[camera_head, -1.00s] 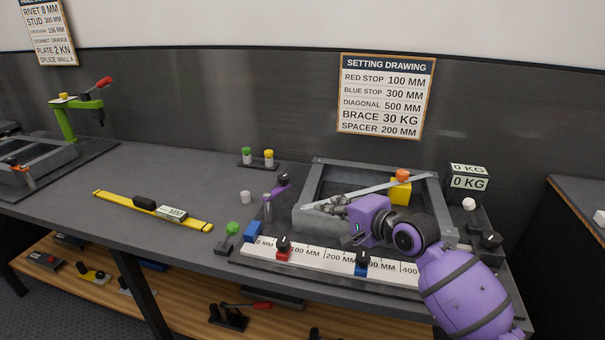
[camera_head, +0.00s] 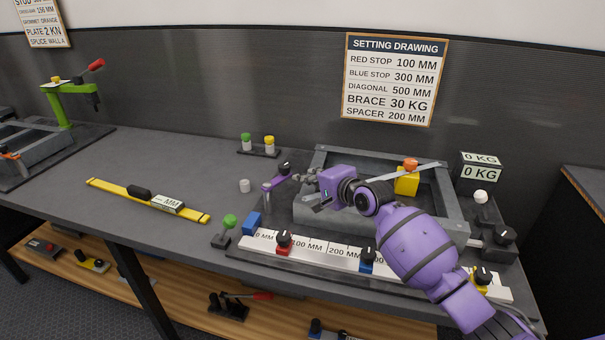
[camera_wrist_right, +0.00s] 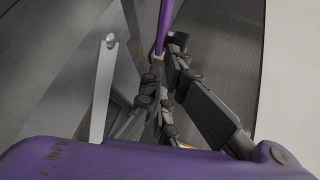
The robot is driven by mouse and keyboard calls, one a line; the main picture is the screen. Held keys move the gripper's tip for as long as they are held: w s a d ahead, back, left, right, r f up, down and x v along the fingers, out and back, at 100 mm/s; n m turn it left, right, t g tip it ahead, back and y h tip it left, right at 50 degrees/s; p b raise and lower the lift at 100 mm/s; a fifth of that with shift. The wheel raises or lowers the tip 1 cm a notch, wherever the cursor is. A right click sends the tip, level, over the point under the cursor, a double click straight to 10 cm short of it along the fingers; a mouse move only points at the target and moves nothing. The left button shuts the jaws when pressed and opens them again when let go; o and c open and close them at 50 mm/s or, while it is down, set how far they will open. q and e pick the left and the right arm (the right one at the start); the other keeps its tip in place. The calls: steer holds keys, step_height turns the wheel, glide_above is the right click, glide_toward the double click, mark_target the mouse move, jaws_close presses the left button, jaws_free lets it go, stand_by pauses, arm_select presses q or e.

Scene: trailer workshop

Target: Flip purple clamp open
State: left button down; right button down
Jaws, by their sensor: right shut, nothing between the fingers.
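The purple clamp (camera_head: 277,184) stands at the left end of the grey metal frame, with a purple arm slanting up to the right and a black tip. My right gripper (camera_head: 301,178) is shut and empty, over the frame's left end just right of the clamp. In the right wrist view the purple clamp bar (camera_wrist_right: 165,24) comes in from the top, close to the right gripper's fingertips (camera_wrist_right: 168,58). Whether they touch cannot be told. The left gripper is not in view.
The grey frame (camera_head: 452,208) holds a diagonal metal bar and a yellow block (camera_head: 407,183). In front lies a white ruler (camera_head: 311,249) with red and blue stops. A green knob (camera_head: 230,221) and blue block (camera_head: 252,223) stand left.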

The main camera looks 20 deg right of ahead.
mark_target(277, 177)
steer(key=shift+w+a+r, duration=0.1)
steer(key=shift+w+a, duration=0.1)
steer(key=shift+w, duration=0.45)
steer(key=shift+w+a, duration=0.2)
steer(key=shift+w, duration=0.45)
steer(key=shift+w, duration=0.1)
steer(key=shift+w+a+r, duration=0.1)
steer(key=shift+w+a, duration=0.05)
steer(key=shift+w, duration=0.95)
